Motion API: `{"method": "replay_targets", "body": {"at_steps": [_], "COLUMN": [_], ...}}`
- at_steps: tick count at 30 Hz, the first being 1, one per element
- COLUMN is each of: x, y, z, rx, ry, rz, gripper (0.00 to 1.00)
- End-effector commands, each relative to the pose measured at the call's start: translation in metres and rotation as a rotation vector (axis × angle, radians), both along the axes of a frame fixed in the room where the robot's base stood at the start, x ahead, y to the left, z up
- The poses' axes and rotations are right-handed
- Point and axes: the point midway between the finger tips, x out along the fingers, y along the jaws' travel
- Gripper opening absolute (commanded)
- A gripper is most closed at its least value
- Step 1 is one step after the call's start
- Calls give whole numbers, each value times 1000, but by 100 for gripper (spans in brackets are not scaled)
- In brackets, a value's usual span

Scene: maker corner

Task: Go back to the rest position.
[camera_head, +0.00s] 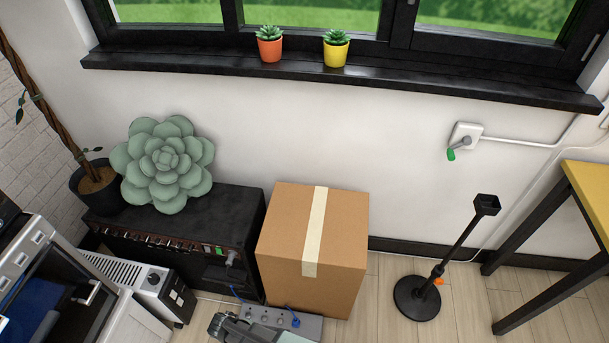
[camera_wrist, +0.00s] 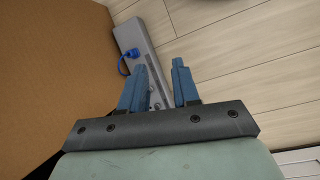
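My gripper (camera_wrist: 160,72) shows in the wrist view with its two blue fingers apart and nothing between them. It is above the floor, with a grey power strip (camera_wrist: 146,36) beyond the fingertips and a cardboard box (camera_wrist: 50,70) to the left. In the head view, part of my greenish-grey arm end shows at the bottom edge, in front of the power strip (camera_head: 308,325). Its fingers are hard to make out there.
The taped cardboard box (camera_head: 340,235) stands beside a black amplifier (camera_head: 190,215) bearing a succulent-shaped cushion (camera_head: 163,165). A black stand (camera_head: 416,298) and a yellow-topped table (camera_head: 590,190) are on the right. Some floor (camera_head: 375,310) between box and stand is clear.

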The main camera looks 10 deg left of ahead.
Motion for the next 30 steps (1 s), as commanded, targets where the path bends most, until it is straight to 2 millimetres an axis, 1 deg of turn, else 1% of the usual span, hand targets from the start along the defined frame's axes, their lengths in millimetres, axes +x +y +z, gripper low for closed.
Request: {"method": "replay_targets", "body": {"at_steps": [1, 6, 9, 18, 30], "x": [1, 5, 6, 8, 8], "y": [-19, -65, -89, -156, -237], "z": [4, 9, 13, 25, 37], "rx": [3, 18, 26, 36, 30], "ry": [23, 90, 123, 191, 228], "rz": [-52, -215, -305, -546, -808], "gripper": [31, 31, 31, 31, 31]}}
